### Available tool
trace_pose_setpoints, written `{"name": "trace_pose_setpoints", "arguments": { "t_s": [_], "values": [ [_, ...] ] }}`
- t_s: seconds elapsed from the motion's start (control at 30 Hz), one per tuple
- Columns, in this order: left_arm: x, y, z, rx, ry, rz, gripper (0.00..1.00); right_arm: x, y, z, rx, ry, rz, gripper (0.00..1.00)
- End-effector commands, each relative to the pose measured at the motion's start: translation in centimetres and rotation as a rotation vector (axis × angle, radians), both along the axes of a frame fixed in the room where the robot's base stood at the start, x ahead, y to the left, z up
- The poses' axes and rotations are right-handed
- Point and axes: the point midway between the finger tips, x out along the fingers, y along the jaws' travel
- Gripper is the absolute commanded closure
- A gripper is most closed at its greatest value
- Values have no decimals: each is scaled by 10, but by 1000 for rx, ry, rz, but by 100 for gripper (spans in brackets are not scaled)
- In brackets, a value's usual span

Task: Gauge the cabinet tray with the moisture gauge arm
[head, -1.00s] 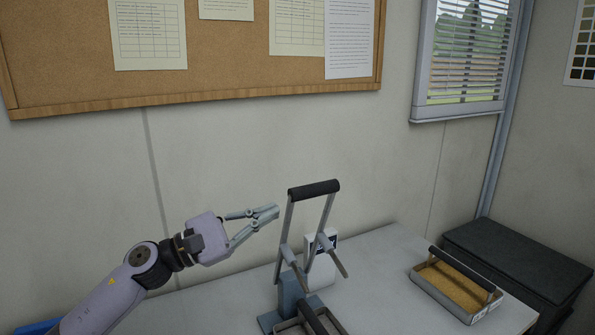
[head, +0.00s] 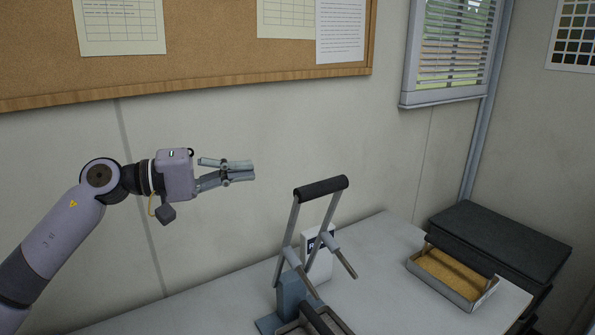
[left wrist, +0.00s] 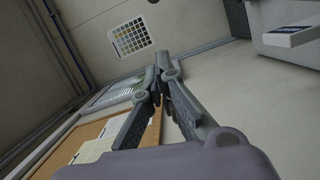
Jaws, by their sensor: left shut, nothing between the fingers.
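The moisture gauge arm (head: 283,240) stands on the white bench, its black-gripped handle (head: 321,187) raised at the top of two grey side bars. A tray (head: 287,328) with a black bar sits at its base, partly cut off by the lower picture edge. I cannot tell which is the cabinet tray. My left gripper (head: 252,171) is shut and empty, in the air to the left of and above the handle. It also shows in the left wrist view (left wrist: 163,62).
A white device (head: 318,262) stands behind the gauge arm. A black-topped cabinet (head: 500,238) stands at the right beside the bench (head: 385,290). A cork board (head: 200,70) and a window (head: 455,50) are on the wall. The bench between gauge and soil tray is clear.

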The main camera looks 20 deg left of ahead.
Motion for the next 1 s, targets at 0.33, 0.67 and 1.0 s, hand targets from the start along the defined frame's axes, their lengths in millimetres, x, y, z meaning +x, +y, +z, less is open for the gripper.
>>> {"name": "trace_pose_setpoints", "arguments": {
  "t_s": [0.33, 0.67, 1.0],
  "values": [
    [43, -58, 7, -5, -1, -5, 100, -1, 16, 54, 19, 1, -2, 60],
    [35, -96, -5, 1, 1, -2, 100, -1, 15, 84, 17, 1, 1, 60],
    [30, -101, -9, -1, -1, 0, 100, -1, 9, 86, 11, 1, 2, 60]
  ]
}}
